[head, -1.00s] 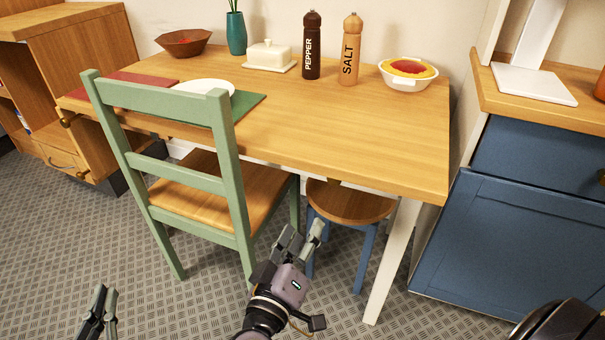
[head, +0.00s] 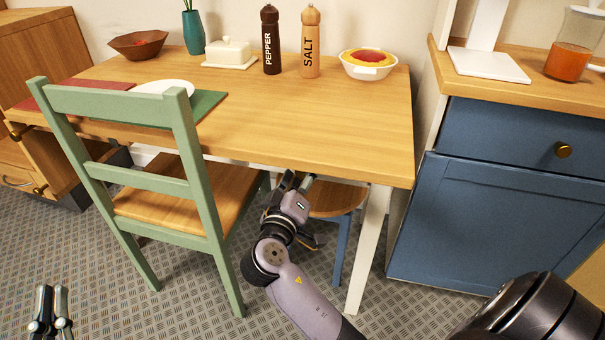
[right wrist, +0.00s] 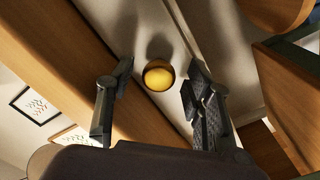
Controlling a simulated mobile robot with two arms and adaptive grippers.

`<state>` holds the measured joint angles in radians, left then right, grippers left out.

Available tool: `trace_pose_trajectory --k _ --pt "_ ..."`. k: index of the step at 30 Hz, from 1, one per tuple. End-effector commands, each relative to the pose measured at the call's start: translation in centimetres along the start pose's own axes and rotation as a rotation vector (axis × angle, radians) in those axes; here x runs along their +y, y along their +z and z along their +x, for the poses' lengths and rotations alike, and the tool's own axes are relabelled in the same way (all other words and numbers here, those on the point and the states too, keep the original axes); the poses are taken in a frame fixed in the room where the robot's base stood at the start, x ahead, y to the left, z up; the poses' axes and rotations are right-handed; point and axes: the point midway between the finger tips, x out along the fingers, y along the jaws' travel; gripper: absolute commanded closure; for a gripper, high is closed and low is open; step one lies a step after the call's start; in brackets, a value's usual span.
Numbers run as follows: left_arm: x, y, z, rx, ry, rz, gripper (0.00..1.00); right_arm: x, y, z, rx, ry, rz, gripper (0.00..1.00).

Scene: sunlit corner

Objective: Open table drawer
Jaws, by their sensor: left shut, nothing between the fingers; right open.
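The wooden table (head: 300,125) has a white front under its top, mostly hidden in the head view by the chair and my right arm. In the right wrist view a round brass knob (right wrist: 158,75) stands on the white drawer front (right wrist: 120,25) below the wooden table edge (right wrist: 85,60). My right gripper (head: 298,180) is at the table's front edge, above the stool. It also shows in the right wrist view (right wrist: 159,72), open, with one finger either side of the knob and not closed on it. My left gripper (head: 52,290) is shut and empty over the floor at bottom left.
A green chair (head: 120,104) stands at the table, left of my right arm. A stool (head: 335,202) is under the table beside a white leg (head: 370,245). A blue cabinet (head: 490,220) stands right. Shakers, bowls and a butter dish are on the table.

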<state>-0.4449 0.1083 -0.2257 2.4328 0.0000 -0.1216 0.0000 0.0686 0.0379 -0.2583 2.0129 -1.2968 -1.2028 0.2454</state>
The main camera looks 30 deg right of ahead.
Motion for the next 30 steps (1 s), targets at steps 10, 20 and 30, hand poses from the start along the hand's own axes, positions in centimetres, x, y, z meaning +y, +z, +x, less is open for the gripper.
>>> trace_pose_trajectory --k 10,20,30 --pt "0.10 -0.74 0.03 0.040 0.002 -0.001 1.00 0.06 -0.03 1.42 0.000 0.000 0.001 0.53" --pt "0.10 -0.71 0.03 0.039 0.002 -0.001 1.00 0.04 -0.02 1.37 0.000 0.000 0.001 0.67" --pt "0.09 -0.67 0.03 0.038 0.002 -0.001 1.00 0.02 -0.01 1.35 0.000 -0.001 0.001 0.89"
